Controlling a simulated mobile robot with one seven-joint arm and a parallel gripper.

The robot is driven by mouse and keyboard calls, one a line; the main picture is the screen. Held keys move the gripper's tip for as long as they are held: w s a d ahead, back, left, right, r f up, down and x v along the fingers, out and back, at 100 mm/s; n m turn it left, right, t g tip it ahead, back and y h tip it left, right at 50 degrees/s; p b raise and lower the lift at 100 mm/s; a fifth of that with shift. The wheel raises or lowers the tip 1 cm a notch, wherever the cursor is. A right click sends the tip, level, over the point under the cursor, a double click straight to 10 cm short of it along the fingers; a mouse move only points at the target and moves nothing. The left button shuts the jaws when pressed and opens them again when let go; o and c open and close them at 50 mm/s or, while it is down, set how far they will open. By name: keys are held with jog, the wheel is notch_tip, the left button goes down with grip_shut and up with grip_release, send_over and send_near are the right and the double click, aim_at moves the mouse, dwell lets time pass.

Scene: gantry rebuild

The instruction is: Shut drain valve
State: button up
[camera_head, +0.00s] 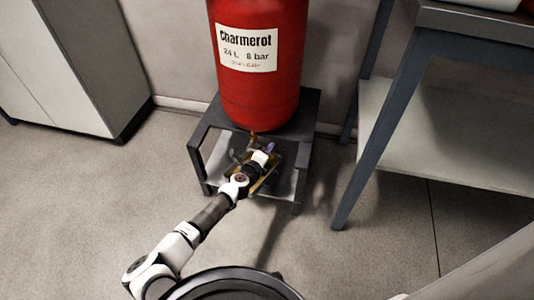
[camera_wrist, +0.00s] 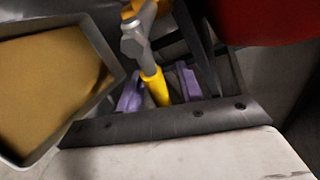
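The drain valve (camera_wrist: 136,36) is a grey metal fitting below the red tank (camera_head: 260,60). Its yellow lever (camera_wrist: 157,88) points down toward me in the wrist view. My gripper (camera_wrist: 160,88) has purple fingertips, one on each side of the lever. The fingers are apart, with narrow gaps seeming to show beside the lever; I cannot tell whether either touches it. In the head view my gripper (camera_head: 268,149) reaches under the tank's front, and my wrist hides most of the valve.
The tank stands on a dark frame stand (camera_head: 204,150). A grey cabinet (camera_head: 75,60) stands left and a workbench (camera_head: 400,110) right. The floor in front is clear.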

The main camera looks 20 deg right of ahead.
grip_shut()
dwell(0.4)
jog(key=r+n, duration=0.1)
jog(key=r+n+h+p, duration=0.1)
jog(key=n, duration=0.1)
jog(key=shift+s+d+r+h, duration=0.1)
jog(key=shift+d+r+h, duration=0.1)
jog(key=shift+h, duration=0.1)
grip_release()
jog(key=shift+a, duration=0.1)
